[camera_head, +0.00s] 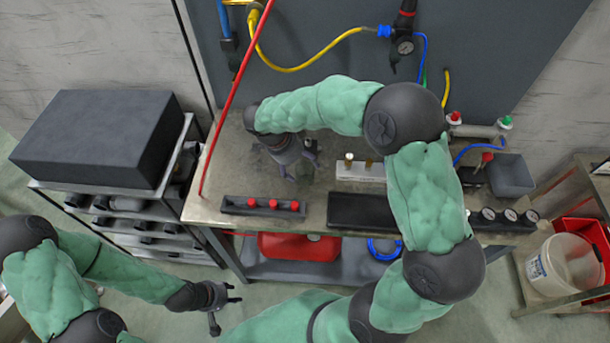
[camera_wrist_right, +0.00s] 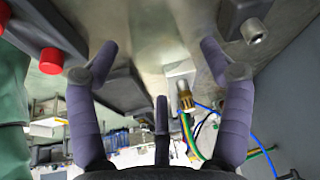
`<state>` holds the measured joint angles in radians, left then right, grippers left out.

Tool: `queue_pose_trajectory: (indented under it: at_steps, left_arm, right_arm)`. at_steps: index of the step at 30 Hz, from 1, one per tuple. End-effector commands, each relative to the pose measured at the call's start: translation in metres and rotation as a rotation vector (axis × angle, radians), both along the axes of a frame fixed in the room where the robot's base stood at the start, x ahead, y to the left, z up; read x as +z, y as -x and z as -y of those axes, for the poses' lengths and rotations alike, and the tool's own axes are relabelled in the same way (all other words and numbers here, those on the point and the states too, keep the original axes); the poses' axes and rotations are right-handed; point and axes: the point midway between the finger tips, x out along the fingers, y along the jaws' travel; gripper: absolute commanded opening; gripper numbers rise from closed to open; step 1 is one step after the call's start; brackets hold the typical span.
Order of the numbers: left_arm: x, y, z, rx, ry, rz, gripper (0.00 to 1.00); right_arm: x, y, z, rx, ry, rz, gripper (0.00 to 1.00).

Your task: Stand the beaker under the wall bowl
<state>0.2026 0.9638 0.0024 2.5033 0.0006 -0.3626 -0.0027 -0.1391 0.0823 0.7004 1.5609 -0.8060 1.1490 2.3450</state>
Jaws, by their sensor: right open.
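No beaker can be made out in either view; my right arm hides part of the bench. The wall bowl is not clear; a black regulator with a gauge (camera_head: 404,45) hangs on the grey wall panel, above the bench. My right gripper (camera_head: 298,165) is over the left part of the bench, behind the black block with red knobs (camera_head: 262,206). In the right wrist view its fingers (camera_wrist_right: 160,62) are spread with nothing between them. My left gripper (camera_head: 226,305) is low in front of the bench, away from it, with its fingers apart and empty.
The metal bench (camera_head: 225,175) also carries a white block with brass fittings (camera_head: 360,171), a dark tray (camera_head: 361,210), a grey bin (camera_head: 511,175) and several gauges (camera_head: 509,215). A red pole rises at the bench's left. A white bucket (camera_head: 562,264) stands at the right.

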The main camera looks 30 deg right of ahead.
Motion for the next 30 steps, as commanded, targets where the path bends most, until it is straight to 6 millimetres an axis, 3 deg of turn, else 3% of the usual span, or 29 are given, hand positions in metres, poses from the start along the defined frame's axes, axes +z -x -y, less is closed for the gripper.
queue_pose_trajectory:
  at_steps: [10,18,24,28,30]
  left_arm:
    - [-0.012,0.0,0.0,0.0,0.0,0.0,0.4]
    - [-0.012,0.0,0.0,0.0,0.0,0.0,0.4]
    - [-0.012,0.0,0.0,0.0,0.0,0.0,0.4]
    - [-0.012,0.0,0.0,0.0,0.0,0.0,0.4]
    - [-0.012,0.0,0.0,0.0,0.0,0.0,0.4]
  right_arm:
    - [-0.043,0.002,0.014,-0.001,0.001,-0.003,0.8]
    - [-0.046,0.002,0.015,0.0,0.0,-0.001,0.8]
    - [-0.046,0.002,0.015,0.0,0.0,-0.001,0.31]
    - [-0.046,0.002,0.015,0.001,0.0,-0.001,0.31]
    - [-0.046,0.002,0.015,0.001,0.0,-0.001,0.26]
